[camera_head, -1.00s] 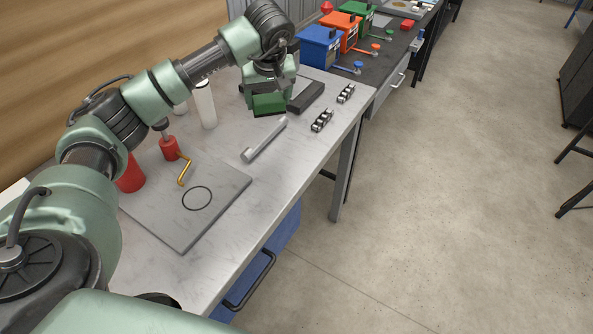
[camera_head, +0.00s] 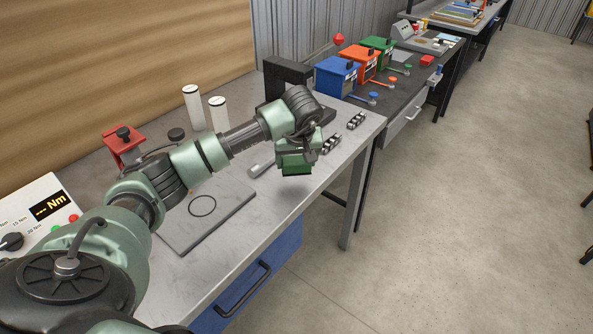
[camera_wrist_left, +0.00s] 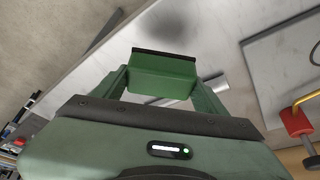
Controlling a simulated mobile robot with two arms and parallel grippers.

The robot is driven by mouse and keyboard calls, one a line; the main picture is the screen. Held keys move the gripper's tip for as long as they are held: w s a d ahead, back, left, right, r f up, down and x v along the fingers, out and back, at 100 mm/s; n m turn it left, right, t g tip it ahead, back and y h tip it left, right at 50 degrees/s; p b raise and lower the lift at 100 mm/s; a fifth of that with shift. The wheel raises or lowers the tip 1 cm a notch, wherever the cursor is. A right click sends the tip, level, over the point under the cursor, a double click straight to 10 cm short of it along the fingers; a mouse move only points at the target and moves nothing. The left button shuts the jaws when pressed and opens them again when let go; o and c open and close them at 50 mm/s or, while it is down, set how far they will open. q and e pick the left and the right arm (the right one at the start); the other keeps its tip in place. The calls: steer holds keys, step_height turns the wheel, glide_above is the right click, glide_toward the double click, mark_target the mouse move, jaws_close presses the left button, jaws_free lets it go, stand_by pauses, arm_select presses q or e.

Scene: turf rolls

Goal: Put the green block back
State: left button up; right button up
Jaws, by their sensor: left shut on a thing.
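The green block (camera_head: 296,166), dark along one edge, is held by my left gripper (camera_head: 297,157). The gripper is shut on it and holds it above the grey workbench (camera_head: 262,226), near its front edge; a soft shadow lies below. In the left wrist view the block (camera_wrist_left: 163,76) sits between the two fingers of the gripper (camera_wrist_left: 160,88), with the bench surface beneath it. My right gripper is not in view.
A grey cylinder (camera_head: 259,169) and small metal parts (camera_head: 356,121) lie near the block. A grey plate (camera_head: 232,212) with a black ring is closer to me. White cylinders (camera_head: 193,107) stand behind. Blue (camera_head: 337,78), orange and green boxes stand on the dark bench beyond.

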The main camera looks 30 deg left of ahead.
mark_target(296, 184)
arm_select(q)
steer(key=shift+a+f, duration=0.1)
steer(key=shift+f, duration=0.55)
step_height(296, 184, down, 3)
steer(key=shift+f+p, duration=0.15)
steer(key=shift+p, duration=0.35)
steer(key=shift+f, duration=0.35)
steer(key=o, duration=0.8)
steer(key=shift+f, duration=0.1)
steer(key=shift+c, duration=0.2)
steer(key=o, duration=0.4)
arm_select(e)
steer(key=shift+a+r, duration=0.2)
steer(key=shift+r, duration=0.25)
